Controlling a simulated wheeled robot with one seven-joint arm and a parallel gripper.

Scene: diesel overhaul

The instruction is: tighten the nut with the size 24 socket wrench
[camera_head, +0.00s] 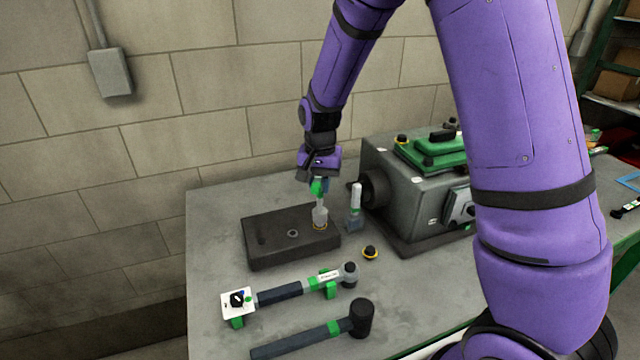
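My gripper (318,176) points down over the dark block (265,244) on the table. It appears shut on the green upper part of an upright socket wrench (320,213). The wrench's grey socket end stands on the right part of the block, with a thin golden rim at its base. The nut cannot be made out and may be hidden under the socket. A similar upright tool (355,212), with a pale top, green band and grey base, stands just right of the block. No size marking is readable on either tool.
A grey machine (405,195) with a green top stands right of the block. A long wrench (280,293) lies on green holders in front, with a dark mallet (310,337) nearer. A small yellow-black knob (370,252) sits between. The table's left part (215,225) is clear.

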